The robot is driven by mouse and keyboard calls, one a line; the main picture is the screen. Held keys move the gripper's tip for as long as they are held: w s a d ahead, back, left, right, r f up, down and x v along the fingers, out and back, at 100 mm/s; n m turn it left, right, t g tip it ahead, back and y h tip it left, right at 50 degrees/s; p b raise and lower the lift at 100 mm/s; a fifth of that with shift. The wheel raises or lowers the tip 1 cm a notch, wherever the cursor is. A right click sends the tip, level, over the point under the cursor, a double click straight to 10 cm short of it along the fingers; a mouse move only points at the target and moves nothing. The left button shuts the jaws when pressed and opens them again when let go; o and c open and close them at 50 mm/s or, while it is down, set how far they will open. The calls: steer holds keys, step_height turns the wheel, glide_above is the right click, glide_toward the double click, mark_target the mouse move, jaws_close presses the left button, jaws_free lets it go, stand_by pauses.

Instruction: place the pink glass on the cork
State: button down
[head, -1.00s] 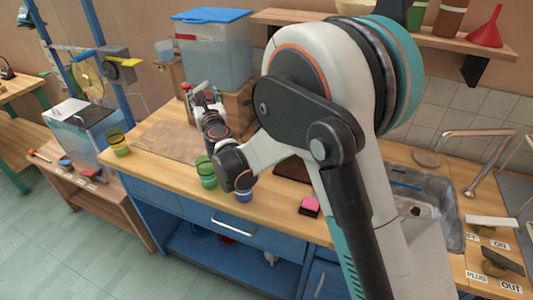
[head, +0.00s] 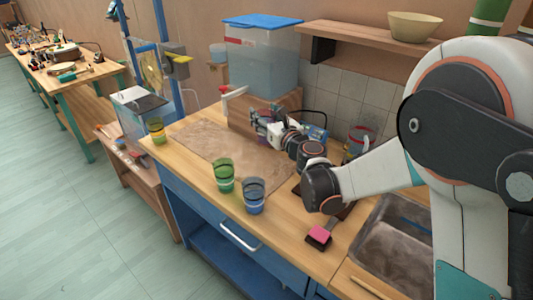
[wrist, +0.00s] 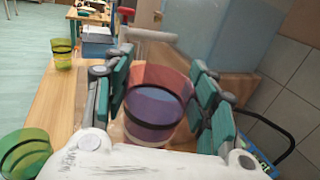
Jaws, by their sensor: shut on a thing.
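My gripper (head: 266,122) is over the back of the bench, in front of the wooden box. In the wrist view my gripper (wrist: 158,98) has its fingers on both sides of the pink glass (wrist: 155,97) and holds it. The glass looks pinkish-purple and see-through, with a dark band and a paler base. In the head view I cannot make it out clearly among the fingers. A brown mottled sheet that looks like the cork (head: 222,150) lies flat on the bench, left of and in front of my gripper. I cannot tell the glass's height above the bench.
A green glass (head: 224,174) and a blue glass (head: 253,194) stand near the front edge. A yellow-green glass (head: 157,130) stands at the far left end. A clear tank (head: 262,60) sits on the wooden box (head: 245,112). A pink-topped block (head: 319,235) lies near the sink (head: 392,235).

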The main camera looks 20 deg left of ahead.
step_height(320, 180, down, 12)
steer(key=b, duration=0.4)
steer(key=shift+f, duration=0.15)
steer(key=c, duration=0.7)
jaws_free()
steer(key=shift+p+v, duration=0.75)
steer(key=shift+v, duration=5.25)
